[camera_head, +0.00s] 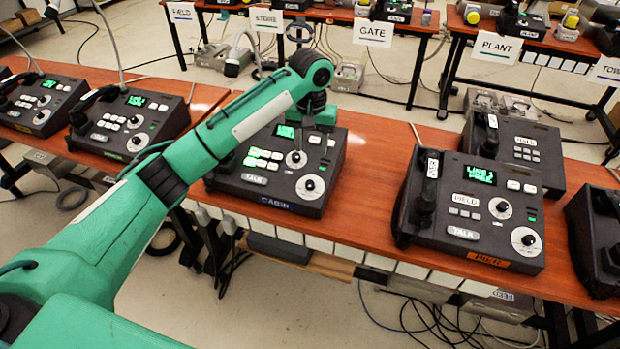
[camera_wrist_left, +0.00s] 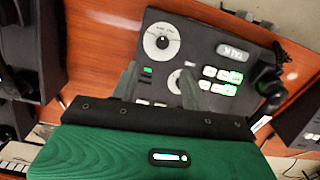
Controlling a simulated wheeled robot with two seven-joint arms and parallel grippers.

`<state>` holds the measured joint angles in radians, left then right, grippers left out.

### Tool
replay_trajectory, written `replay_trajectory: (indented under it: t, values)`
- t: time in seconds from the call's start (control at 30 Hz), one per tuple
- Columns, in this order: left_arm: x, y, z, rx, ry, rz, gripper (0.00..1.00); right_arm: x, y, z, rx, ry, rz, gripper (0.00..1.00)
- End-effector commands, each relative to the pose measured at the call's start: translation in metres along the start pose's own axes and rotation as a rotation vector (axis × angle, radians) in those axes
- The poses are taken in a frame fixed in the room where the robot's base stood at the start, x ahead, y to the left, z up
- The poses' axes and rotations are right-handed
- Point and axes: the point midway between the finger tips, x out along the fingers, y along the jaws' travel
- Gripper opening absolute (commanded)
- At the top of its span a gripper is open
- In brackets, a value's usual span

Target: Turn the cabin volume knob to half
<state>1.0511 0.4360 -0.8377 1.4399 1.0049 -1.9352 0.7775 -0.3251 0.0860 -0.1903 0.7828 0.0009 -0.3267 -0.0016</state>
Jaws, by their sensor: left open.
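The cabin phone (camera_head: 268,201), a dark desk set with a blue CABIN label, sits on the middle orange table. It has two round white-ringed dials on its right side: a front dial (camera_head: 310,187) and a rear dial (camera_head: 296,160). My left gripper (camera_head: 305,143) is open above the rear part of the set. In the left wrist view the gripper (camera_wrist_left: 158,84) has its fingers spread, with the right finger partly covering the rear dial (camera_wrist_left: 182,80). The front dial (camera_wrist_left: 163,42) is clear beyond the fingers. I cannot read the dial markings. My arm hides the handset side in the head view.
More phones (camera_head: 130,120) stand to the left. A back table holds signs such as GATE (camera_head: 374,28). Bare tabletop (camera_head: 375,165) lies right of the cabin phone.

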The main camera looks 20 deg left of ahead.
Motion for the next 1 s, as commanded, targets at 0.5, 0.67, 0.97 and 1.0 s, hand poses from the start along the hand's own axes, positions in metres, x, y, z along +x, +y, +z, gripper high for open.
replay_trajectory:
  t: [0.5, 0.67, 0.97, 1.0]
  values:
    - [0.053, -0.006, -0.004, -0.021, -0.008, -0.008, 0.46, -0.003, -0.001, 0.006, -0.001, -0.005, -0.001, 0.36]
    - [0.086, -0.006, -0.004, -0.022, -0.006, -0.008, 0.46, -0.005, -0.001, 0.009, -0.001, -0.006, -0.001, 0.36]
    - [0.124, -0.006, -0.004, -0.020, -0.004, -0.007, 0.46, -0.005, -0.001, 0.015, -0.001, -0.013, -0.001, 0.36]
    - [0.126, -0.005, -0.004, -0.020, -0.003, -0.007, 0.46, -0.005, -0.001, 0.015, -0.001, -0.013, -0.001, 0.36]
